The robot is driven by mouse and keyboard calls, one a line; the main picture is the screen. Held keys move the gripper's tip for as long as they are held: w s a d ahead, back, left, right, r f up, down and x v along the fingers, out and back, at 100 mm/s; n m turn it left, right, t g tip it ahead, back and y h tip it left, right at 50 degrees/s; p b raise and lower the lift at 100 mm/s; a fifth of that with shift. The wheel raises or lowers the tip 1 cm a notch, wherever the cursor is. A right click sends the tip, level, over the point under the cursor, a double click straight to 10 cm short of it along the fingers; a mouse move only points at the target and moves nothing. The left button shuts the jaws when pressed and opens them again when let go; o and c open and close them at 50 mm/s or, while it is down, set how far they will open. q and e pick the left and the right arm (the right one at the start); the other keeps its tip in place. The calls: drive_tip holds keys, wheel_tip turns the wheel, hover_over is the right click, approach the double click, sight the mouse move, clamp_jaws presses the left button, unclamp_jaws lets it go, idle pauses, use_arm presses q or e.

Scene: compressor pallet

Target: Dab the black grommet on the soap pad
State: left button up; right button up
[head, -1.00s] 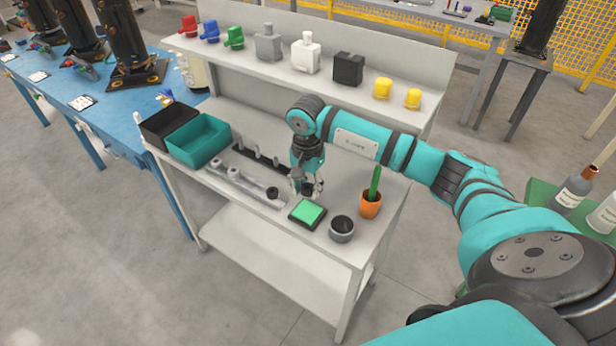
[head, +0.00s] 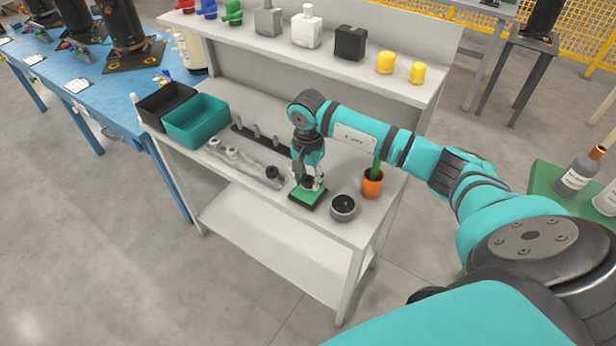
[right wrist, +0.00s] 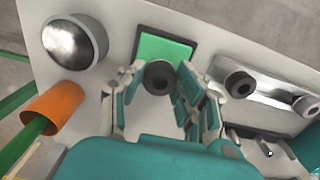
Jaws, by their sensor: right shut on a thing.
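The black grommet (right wrist: 159,75) is a dark ring between the fingertips of my right gripper (right wrist: 162,85) in the right wrist view. The gripper is shut on it. In the head view my right gripper (head: 309,183) points down over the soap pad (head: 304,198), a green square in a dark tray. The pad also shows in the right wrist view (right wrist: 165,47), with the grommet overlapping its near edge. I cannot tell whether the grommet touches the pad. In the head view the fingers largely hide the grommet. My left gripper is not in view.
A grey round cup (head: 343,209) and an orange pot (head: 372,186) with a green stick stand right of the pad. A teal bin (head: 196,125) stands further left. A shelf runs behind.

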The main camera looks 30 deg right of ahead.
drive_tip(key=shift+f+b, duration=0.45)
idle(0.3)
drive_tip(key=shift+r, duration=0.15)
drive_tip(key=shift+r+p, duration=1.9)
drive_tip(key=shift+r, duration=1.5)
